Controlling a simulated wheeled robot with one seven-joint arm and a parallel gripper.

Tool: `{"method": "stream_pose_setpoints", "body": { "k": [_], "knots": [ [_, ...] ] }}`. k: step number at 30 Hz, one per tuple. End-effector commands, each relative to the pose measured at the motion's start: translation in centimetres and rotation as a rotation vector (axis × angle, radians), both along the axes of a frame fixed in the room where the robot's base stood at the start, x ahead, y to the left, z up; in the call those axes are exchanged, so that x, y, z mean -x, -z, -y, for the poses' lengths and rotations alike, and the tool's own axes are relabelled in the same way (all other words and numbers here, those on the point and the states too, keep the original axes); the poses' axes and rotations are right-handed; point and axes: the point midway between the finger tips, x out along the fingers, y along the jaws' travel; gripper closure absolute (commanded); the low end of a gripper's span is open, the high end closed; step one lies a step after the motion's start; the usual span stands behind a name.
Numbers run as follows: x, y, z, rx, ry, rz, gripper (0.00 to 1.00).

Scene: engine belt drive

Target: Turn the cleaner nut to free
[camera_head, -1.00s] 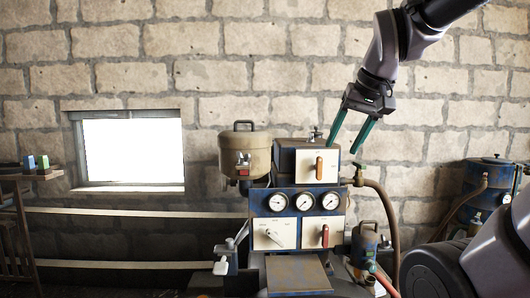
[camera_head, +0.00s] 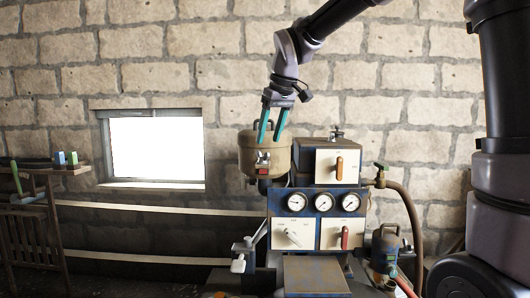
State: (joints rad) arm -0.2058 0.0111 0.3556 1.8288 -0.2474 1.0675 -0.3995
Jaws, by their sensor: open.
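A beige canister (camera_head: 284,154) with a dark top handle stands left of the blue engine box and looks like the cleaner. A small metal fitting with red on it (camera_head: 262,160) sits on its front. Another small metal fitting (camera_head: 337,134) stands upright on top of the blue box. I cannot tell for sure which fitting is the cleaner nut. My gripper (camera_head: 268,141) is open and empty, its green fingers pointing down over the canister's upper part and hiding part of its handle. The fingertips are just above the front fitting; contact is not clear.
The blue engine panel (camera_head: 322,214) below has several gauges and levers. An orange-handled lever (camera_head: 339,168) is on the upper white plate. A brown hose (camera_head: 411,220) curves down at right. A small vise-like clamp (camera_head: 243,252) is at lower left.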

Motion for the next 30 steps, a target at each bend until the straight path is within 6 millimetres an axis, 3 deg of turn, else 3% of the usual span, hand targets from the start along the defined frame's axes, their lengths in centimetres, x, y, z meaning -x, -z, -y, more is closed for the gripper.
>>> {"method": "stream_pose_setpoints", "body": {
  "k": [3,9,21,22,26,30],
  "knots": [
    [-0.6,2.2,-0.5,0.001,-0.001,-0.004,0.42],
    [-1.4,4.6,-1.1,0.001,-0.001,-0.001,0.42],
    [-1.7,5.3,-1.3,-0.001,0.001,0.001,0.42],
    [-1.7,5.3,-1.3,-0.001,0.001,0.001,0.5],
    [-1.7,5.3,-1.3,-0.001,0.001,0.001,1.0],
    [-1.7,5.3,-1.3,-0.001,0.001,0.001,1.0]
  ]
}}
